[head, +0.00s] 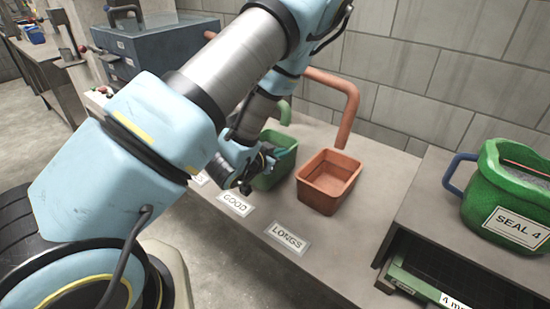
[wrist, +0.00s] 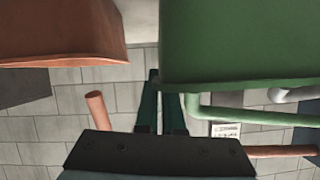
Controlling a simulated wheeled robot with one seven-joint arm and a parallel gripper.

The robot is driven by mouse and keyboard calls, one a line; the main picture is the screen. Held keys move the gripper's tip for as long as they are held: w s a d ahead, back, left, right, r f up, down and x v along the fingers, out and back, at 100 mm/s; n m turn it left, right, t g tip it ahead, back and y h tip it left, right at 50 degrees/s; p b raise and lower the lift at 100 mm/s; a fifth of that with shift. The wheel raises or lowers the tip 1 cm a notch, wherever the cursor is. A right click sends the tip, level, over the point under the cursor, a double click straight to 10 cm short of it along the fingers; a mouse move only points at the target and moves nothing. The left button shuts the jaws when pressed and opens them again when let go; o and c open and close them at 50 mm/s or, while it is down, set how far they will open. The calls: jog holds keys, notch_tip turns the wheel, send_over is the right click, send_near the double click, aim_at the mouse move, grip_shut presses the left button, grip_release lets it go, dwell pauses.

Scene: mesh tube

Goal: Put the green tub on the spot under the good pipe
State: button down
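The green tub (head: 283,146) stands on the bench behind the GOOD label (head: 235,204), below a green pipe (head: 285,110); my arm hides part of it. In the wrist view the green tub (wrist: 240,40) fills the upper right. My gripper (head: 268,160) is at the tub's near left side. In the wrist view its two dark fingers (wrist: 160,95) are close together, one on each side of the tub's left wall edge; the tub hides the end of one finger. I cannot tell whether the base touches the bench.
An orange tub (head: 328,182) stands close on the right, behind the LONGS label (head: 288,238) and near an orange pipe (head: 350,105). A green SEAL 4 jug (head: 510,190) stands on a raised shelf at right. A blue box (head: 150,50) stands at back left.

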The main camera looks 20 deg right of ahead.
aim_at(292, 151)
jog(key=shift+w+d+p, duration=0.1)
jog(key=shift+w+d, duration=0.35)
jog(key=shift+d, duration=0.35)
jog(key=shift+w+d+p, duration=0.1)
jog(key=shift+w+d, duration=0.3)
jog(key=shift+d, duration=0.4)
jog(key=shift+w+d+p, duration=0.1)
jog(key=shift+w+d, duration=0.35)
jog(key=shift+d, duration=0.35)
jog(key=shift+a+f+b, duration=0.1)
jog(key=shift+f+b, duration=0.8)
jog(key=shift+f, duration=0.1)
jog(key=c, duration=1)
grip_release()
jog(key=shift+o, duration=0.2)
jog(key=shift+s+f, duration=0.1)
jog(key=v, duration=1.1)
jog(key=shift+p, duration=0.35)
